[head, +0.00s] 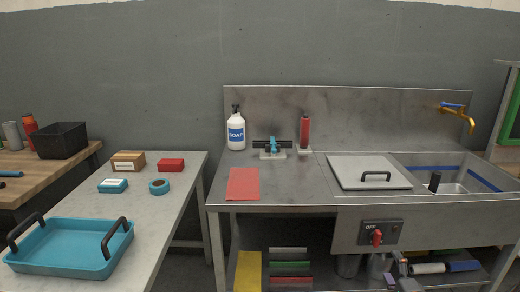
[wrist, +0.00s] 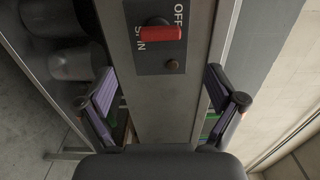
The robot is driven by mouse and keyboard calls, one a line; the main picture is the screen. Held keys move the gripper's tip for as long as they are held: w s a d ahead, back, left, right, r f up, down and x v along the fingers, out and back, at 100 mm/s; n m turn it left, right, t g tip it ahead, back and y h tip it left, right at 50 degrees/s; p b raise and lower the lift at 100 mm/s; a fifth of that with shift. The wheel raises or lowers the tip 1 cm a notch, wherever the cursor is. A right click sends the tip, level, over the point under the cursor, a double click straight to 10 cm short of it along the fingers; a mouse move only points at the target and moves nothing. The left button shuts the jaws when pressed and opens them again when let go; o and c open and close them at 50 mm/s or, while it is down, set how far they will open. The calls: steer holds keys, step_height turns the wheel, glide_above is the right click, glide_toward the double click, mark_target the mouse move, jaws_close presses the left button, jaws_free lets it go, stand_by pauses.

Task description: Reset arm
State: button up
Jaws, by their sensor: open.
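My gripper (wrist: 160,76) is open and empty, its two fingers spread wide in the wrist view. Between and beyond the fingers is the switch panel with a red knob (wrist: 160,33), on the front of the steel sink unit. In the head view my gripper (head: 396,268) shows small at the bottom right, low in front of the unit. The same red knob (head: 377,238) sits above and left of it, under the word OFF. The fingers appear apart from the knob, with nothing held.
The steel counter carries a soap bottle (head: 236,132), a red cloth (head: 243,184), a teal-handled fixture (head: 272,146), a red cylinder (head: 305,132) and a lidded basin (head: 370,172). A blue tray (head: 70,248) stands on the left table. Metal containers (head: 348,266) sit on the lower shelf.

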steer(key=s+a+f+n+g+y, duration=0.1)
steer(key=s+a+n+g+y, duration=0.15)
steer(key=a+n+g, duration=0.75)
steer(key=s+a+r+n+g, duration=0.35)
steer(key=s+a+r, duration=0.2)
steer(key=s, duration=0.65)
steer(key=s+a+r+n+g, duration=0.35)
steer(key=s+a, duration=0.25)
steer(key=s, duration=0.5)
steer(key=s+a+r+n+g, duration=0.2)
steer(key=s+a+r+g, duration=0.3)
steer(key=s, duration=0.7)
step_height(320, 180, up, 14)
steer(key=a+t+p, duration=0.1)
steer(key=t+p, duration=0.1)
steer(key=p, duration=1.1)
steer(key=shift+w+h, duration=0.45)
steer(key=shift+a, duration=0.1)
